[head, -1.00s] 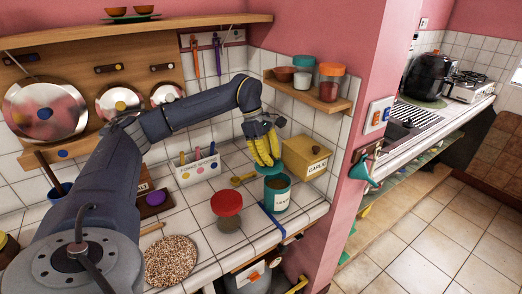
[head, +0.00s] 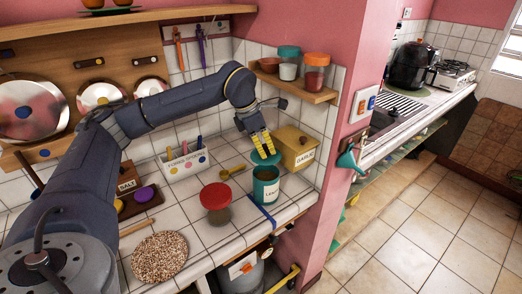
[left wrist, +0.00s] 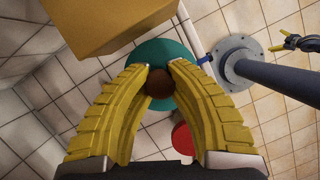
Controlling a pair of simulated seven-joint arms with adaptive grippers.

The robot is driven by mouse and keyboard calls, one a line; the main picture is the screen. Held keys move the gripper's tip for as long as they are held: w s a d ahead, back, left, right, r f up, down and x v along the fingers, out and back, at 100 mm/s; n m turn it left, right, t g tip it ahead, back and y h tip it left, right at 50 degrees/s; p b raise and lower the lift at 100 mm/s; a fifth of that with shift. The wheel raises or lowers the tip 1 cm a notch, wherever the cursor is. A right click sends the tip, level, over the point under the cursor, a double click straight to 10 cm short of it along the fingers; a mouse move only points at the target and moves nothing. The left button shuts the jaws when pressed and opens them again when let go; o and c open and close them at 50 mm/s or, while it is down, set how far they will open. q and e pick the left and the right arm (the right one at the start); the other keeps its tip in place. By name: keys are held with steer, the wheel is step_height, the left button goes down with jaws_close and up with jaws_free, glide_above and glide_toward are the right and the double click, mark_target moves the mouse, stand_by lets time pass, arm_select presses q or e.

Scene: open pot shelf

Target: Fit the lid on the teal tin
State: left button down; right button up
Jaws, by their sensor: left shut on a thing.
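The teal tin (head: 266,188) stands upright near the counter's right end, its label partly readable and its dark open mouth showing. My left gripper (head: 264,152) points down and is shut on the brown knob (left wrist: 159,84) of the teal lid (head: 259,160). The lid is above and slightly behind the tin's mouth in the head view, apart from it. In the left wrist view the lid (left wrist: 163,50) shows beyond the fingers; the tin is not seen there. My right gripper (left wrist: 274,47) seems to show small at the right of that view; its jaws are unclear.
A yellow garlic box (head: 293,150) stands close behind the tin at right. A yellow scoop (head: 232,171) lies behind. A wall shelf (head: 302,90) with jars hangs above. The counter between jar and pen box (head: 184,161) is clear.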

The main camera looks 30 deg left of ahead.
mark_target(254, 157)
arm_select(q)
steer(key=shift+d+n, duration=0.15)
steer(key=shift+n, duration=0.15)
steer(key=shift+f, duration=2.95)
steer(key=shift+f, duration=0.45)
steer(key=c, duration=1.3)
jaws_free()
steer(key=shift+o, duration=0.2)
steer(key=v, duration=1.2)
steer(key=shift+s, duration=0.1)
